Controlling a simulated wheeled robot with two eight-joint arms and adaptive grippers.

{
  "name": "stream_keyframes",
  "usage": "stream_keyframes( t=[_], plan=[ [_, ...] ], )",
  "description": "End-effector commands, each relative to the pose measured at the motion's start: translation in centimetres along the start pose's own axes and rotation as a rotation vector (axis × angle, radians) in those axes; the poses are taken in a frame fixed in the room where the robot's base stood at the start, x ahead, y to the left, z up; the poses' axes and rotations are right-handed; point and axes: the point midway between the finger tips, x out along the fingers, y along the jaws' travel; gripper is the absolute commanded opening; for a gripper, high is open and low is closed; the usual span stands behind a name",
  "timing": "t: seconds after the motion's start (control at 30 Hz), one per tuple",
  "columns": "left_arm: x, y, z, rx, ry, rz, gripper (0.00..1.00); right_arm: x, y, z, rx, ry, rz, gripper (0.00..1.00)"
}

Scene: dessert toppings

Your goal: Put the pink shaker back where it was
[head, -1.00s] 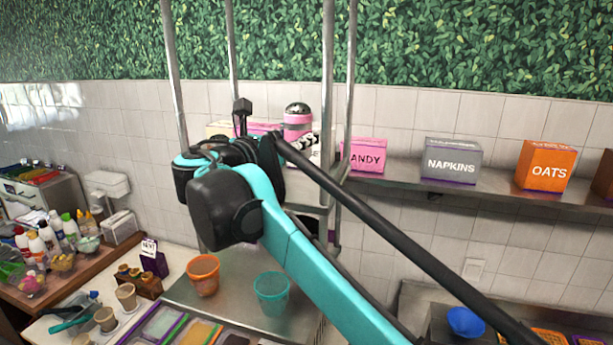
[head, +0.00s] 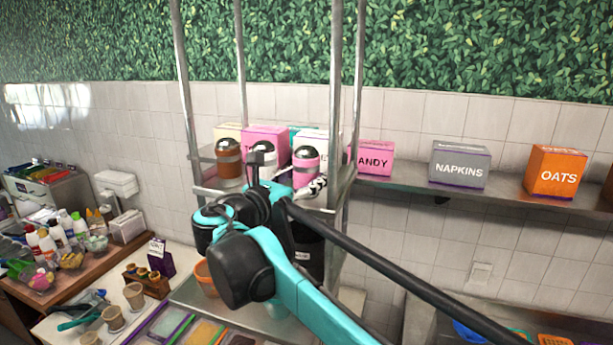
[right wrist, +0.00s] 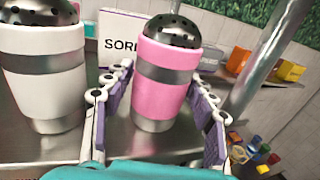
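The pink shaker (head: 305,168), with a dark perforated dome lid, stands upright on the metal rack shelf (head: 207,191). A white shaker (head: 265,154) and a brown shaker (head: 228,160) stand to its left. In the right wrist view the pink shaker (right wrist: 163,85) is between the fingers of my right gripper (right wrist: 165,105). The fingers are spread, with a narrow gap on each side, and its base appears to rest on the shelf. In the head view my right gripper (head: 314,188) is partly hidden by its own arm. My left gripper is out of view.
Boxes, including a pink one (head: 263,138), stand behind the shakers. Rack posts (head: 337,100) rise close to my right arm. On the wall shelf to the right are a candy box (head: 373,161), a napkins box (head: 459,166) and an oats box (head: 556,171).

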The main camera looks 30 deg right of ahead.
Motion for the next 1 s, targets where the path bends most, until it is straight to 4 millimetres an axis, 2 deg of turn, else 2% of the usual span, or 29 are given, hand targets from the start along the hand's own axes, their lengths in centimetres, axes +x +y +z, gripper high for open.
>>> stream_keyframes(
  t=[0.37,0.47,0.8,1.0],
  plan=[
    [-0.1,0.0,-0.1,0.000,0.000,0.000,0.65,-0.2,0.0,0.3,0.000,0.000,0.001,0.66],
    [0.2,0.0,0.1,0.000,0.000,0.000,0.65,-1.4,0.1,0.2,0.000,0.000,0.003,0.66],
    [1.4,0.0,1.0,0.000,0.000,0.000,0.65,-8.7,0.2,0.1,0.000,0.000,0.006,0.66],
    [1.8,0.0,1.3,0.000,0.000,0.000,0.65,-11.4,0.1,0.2,0.000,0.000,0.002,0.66]
  ],
)
